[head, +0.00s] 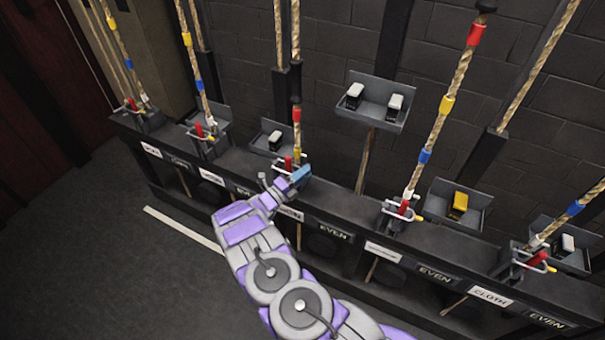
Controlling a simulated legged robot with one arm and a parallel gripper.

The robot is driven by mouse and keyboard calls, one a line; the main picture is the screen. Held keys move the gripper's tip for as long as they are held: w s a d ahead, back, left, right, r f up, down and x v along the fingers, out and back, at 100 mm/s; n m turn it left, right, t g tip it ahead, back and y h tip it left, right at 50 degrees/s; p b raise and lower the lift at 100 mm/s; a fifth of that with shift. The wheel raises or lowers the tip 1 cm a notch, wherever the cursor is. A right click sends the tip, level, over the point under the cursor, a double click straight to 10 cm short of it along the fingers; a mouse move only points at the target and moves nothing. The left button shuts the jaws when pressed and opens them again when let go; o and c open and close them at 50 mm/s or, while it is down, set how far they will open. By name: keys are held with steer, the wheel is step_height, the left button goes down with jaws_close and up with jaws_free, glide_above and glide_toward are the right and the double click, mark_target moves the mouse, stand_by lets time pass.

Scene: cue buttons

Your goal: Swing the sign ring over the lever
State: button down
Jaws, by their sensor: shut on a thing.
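My purple and grey arm reaches up from the bottom of the head view. My gripper (291,181) is at the rail's front edge, beside the middle rope station, and is shut on what looks like the pale sign ring (280,168). A red lever (289,162) stands upright right behind the gripper, at the foot of a rope with a red band. The ring and lever overlap in the picture. I cannot tell whether the ring is around the lever or beside it. My gripper hides part of both.
Similar red levers with pale rings stand along the dark rail, at the right (403,207), far right (537,258) and left (199,130). A grey tray (375,112) on a post holds two switches. A yellow button (458,205) is at right. Labels line the rail front.

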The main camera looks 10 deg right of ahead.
steer(key=shift+f, duration=0.1)
stand_by(0.3)
steer(key=c, duration=1.3)
jaws_free()
steer(key=shift+w+f, duration=0.1)
steer(key=shift+f, duration=0.05)
steer(key=shift+c, duration=0.2)
steer(key=shift+o, duration=1)
steer(key=shift+a, duration=0.1)
steer(key=p+v, duration=0.2)
steer(key=v, duration=1.5)
steer(key=shift+a+p, duration=0.15)
steer(key=shift+p, duration=0.25)
steer(key=shift+f, duration=0.1)
